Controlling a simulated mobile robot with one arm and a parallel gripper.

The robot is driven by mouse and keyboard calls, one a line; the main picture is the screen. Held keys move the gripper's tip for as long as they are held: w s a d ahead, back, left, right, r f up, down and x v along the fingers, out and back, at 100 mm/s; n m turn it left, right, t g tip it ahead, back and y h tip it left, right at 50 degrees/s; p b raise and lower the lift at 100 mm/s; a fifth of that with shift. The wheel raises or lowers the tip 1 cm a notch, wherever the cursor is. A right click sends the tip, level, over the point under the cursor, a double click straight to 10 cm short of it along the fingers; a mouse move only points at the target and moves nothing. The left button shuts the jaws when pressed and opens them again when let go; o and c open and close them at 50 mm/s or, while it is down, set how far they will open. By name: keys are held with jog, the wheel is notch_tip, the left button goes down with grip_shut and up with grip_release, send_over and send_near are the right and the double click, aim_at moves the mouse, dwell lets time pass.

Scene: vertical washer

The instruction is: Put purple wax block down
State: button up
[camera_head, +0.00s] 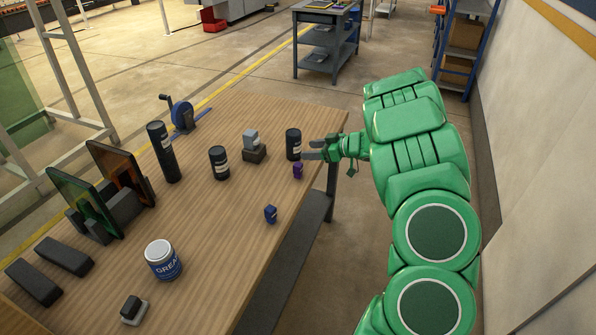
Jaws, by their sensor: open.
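The small purple wax block (298,171) stands on the wooden table near its right edge. My gripper (309,150) reaches in from the right, its fingers open and pointing left. The block shows just below the fingers in the picture, apart from them and not between them. A black cylinder with a pale label (293,142) is close beside the fingertips. From this view I cannot tell how high the fingers are above the table.
On the wooden table (215,265) are a blue block (270,214), a grease can (163,260), a grey block on a dark base (252,145), a short black cylinder (219,163), a tall black cylinder (161,152) and a blue reel (181,115). The table's middle front is clear.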

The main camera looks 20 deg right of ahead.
notch_tip(320, 180, up, 2)
jog(key=g+h, duration=0.6)
jog(key=g, duration=0.1)
send_over(298, 164)
jog(key=s, duration=0.2)
jog(key=f, duration=0.3)
jog(key=d+f, duration=0.1)
jog(key=f, duration=0.1)
jog(key=shift+s, duration=0.1)
jog(key=shift+x, duration=1.4)
jog(key=shift+w+f, duration=0.3)
jog(key=shift+f, duration=0.35)
jog(key=shift+w+f, duration=0.25)
jog(key=shift+f, duration=0.35)
jog(key=shift+x, duration=1.35)
